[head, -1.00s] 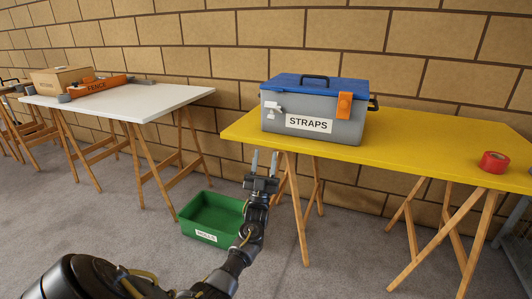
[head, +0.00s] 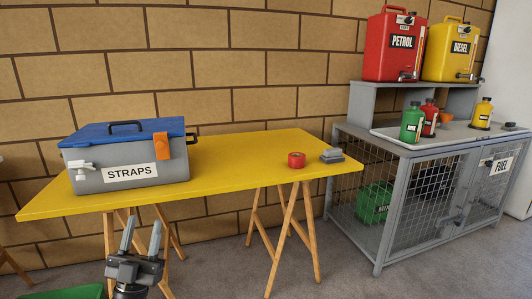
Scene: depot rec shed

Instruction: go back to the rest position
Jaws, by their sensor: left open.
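My left gripper (head: 141,240) is at the bottom left of the head view, its two fingers pointing up and apart, with nothing between them. It is in front of the yellow table (head: 235,165), below the front edge, under the grey cool box (head: 130,172) labelled STRAPS with a blue lid. My right gripper is not in view.
A grey mesh cabinet (head: 385,165) stands right, with red (head: 394,48) and yellow (head: 451,53) cans above. A green tray (head: 75,293) sits on the floor, lower left.

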